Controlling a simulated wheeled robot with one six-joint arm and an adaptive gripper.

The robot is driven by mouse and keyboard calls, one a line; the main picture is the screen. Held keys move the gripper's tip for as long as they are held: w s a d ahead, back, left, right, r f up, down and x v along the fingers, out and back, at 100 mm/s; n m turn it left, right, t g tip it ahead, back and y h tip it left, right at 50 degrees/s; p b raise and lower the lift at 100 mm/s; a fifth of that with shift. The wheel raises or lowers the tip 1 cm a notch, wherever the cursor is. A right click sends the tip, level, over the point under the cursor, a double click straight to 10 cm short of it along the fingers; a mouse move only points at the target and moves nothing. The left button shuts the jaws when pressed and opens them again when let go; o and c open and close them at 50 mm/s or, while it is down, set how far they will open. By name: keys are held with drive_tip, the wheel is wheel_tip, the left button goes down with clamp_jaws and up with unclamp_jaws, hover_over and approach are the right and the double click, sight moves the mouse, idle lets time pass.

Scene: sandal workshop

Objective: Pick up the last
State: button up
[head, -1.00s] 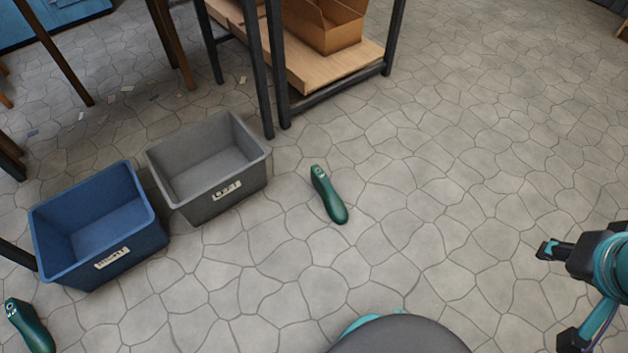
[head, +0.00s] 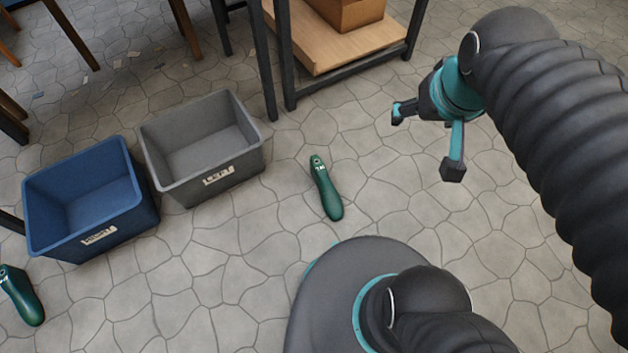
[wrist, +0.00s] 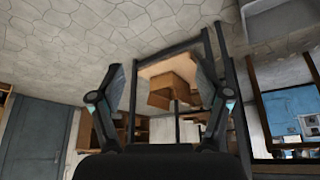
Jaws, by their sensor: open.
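A green shoe last (head: 326,188) lies on the stone floor in the middle of the head view, right of the grey bin. A second green last (head: 20,295) lies at the lower left, in front of the blue bin. My gripper (head: 424,142) is open and empty, up and to the right of the middle last and apart from it. In the wrist view, my gripper (wrist: 160,95) shows its two fingers spread, with a shelf beyond them and no last in sight.
An empty grey bin (head: 217,178) labelled LEFT stands beside an empty blue bin (head: 105,237) with a label I cannot read surely. A dark-framed shelf (head: 345,48) holding a cardboard box (head: 345,12) stands behind the middle last. The floor around that last is clear.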

drive_tip(key=w+a+f+n+g, duration=0.1)
drive_tip(key=w+a+f, duration=0.15)
drive_tip(key=w, duration=0.35)
drive_tip(key=w+a+f+g, duration=0.1)
drive_tip(key=w+f, duration=0.3)
drive_tip(key=w, duration=0.2)
drive_tip(key=n+g+b, duration=0.3)
drive_tip(key=n, duration=0.1)
hover_over(323, 169)
drive_tip(key=shift+h, duration=0.3)
drive_tip(key=f, duration=4.1)
drive_tip(key=shift+a+f, duration=0.2)
drive_tip(key=shift+f, duration=0.1)
wheel_tip(323, 169, down, 8)
drive_tip(key=shift+d+r+b, duration=0.1)
drive_tip(key=shift+b, duration=0.2)
drive_tip(key=shift+w+a+f, duration=0.1)
drive_tip(key=shift+a+f, duration=0.1)
drive_tip(key=shift+f, duration=1.35)
drive_tip(key=shift+a+f, duration=0.15)
drive_tip(key=shift+f, duration=1.35)
drive_tip(key=c, duration=1.2)
